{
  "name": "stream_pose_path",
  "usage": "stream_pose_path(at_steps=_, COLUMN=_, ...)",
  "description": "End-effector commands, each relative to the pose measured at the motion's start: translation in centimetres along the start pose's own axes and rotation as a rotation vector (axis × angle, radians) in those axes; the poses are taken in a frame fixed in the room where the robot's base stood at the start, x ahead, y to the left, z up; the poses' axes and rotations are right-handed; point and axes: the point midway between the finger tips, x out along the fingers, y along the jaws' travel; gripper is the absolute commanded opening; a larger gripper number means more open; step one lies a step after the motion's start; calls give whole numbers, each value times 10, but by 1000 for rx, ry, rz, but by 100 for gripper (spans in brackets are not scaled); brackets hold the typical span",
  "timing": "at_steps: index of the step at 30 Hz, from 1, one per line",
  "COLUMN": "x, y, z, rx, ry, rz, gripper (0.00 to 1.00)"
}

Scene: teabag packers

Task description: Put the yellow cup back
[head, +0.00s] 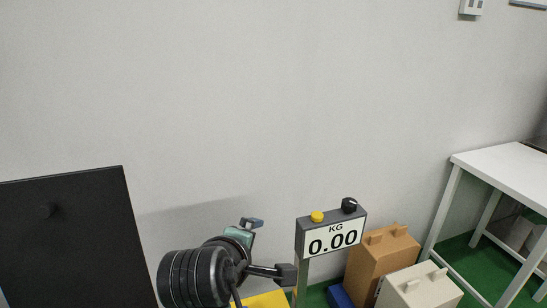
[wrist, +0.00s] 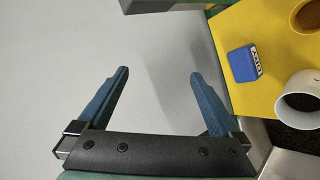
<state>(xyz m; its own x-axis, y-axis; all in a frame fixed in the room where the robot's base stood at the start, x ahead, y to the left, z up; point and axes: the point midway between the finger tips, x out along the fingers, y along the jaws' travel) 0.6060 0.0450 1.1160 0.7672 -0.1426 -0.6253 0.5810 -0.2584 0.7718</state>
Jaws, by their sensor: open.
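In the wrist view my gripper (wrist: 158,75) is open, with its two blue fingers spread apart and nothing between them but the pale wall. It also shows in the head view as a small teal and blue hand (head: 250,224) beyond my dark arm. A round orange-brown opening (wrist: 307,15) is cut off at the wrist view's upper right corner; I cannot tell whether it is the yellow cup. A white cup (wrist: 303,97) with a dark inside is partly in view at the right edge. Both are on or by a yellow surface (wrist: 276,85), to the right of my fingers.
In the head view a scale display (head: 331,233) reading 0.00 stands right of my arm. Brown (head: 380,258) and cream (head: 420,288) cartons, a white table (head: 505,168) and a black panel (head: 70,240) also show.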

Motion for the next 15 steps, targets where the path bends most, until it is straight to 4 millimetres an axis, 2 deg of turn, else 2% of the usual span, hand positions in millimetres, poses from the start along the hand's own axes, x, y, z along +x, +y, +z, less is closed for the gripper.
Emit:
stream_pose_path(at_steps=1, x=-23, y=44, z=-2, rx=163, ry=84, rz=147, gripper=100)
stream_pose_path(at_steps=2, x=-40, y=69, z=-4, rx=262, ry=146, rz=230, gripper=100)
stream_pose_path(at_steps=3, x=-66, y=101, z=-5, rx=393, ry=237, rz=337, gripper=100)
stream_pose_path(at_steps=5, x=-111, y=143, z=-3, rx=574, ry=390, rz=481, gripper=100)
stream_pose_path(at_steps=6, x=-144, y=166, z=0, rx=681, ry=501, rz=565, gripper=100)
stream_pose_path(at_steps=8, x=-193, y=194, z=6, rx=821, ry=671, rz=669, gripper=100)
stream_pose_path(at_steps=9, x=-226, y=206, z=11, rx=897, ry=784, rz=724, gripper=100)
stream_pose_path(at_steps=10, x=-249, y=214, z=15, rx=945, ry=865, rz=760, gripper=100)
stream_pose_path(at_steps=12, x=-296, y=224, z=24, rx=1031, ry=1038, rz=818, gripper=100)
stream_pose_path(at_steps=15, x=-344, y=229, z=34, rx=1102, ry=1223, rz=861, gripper=100)
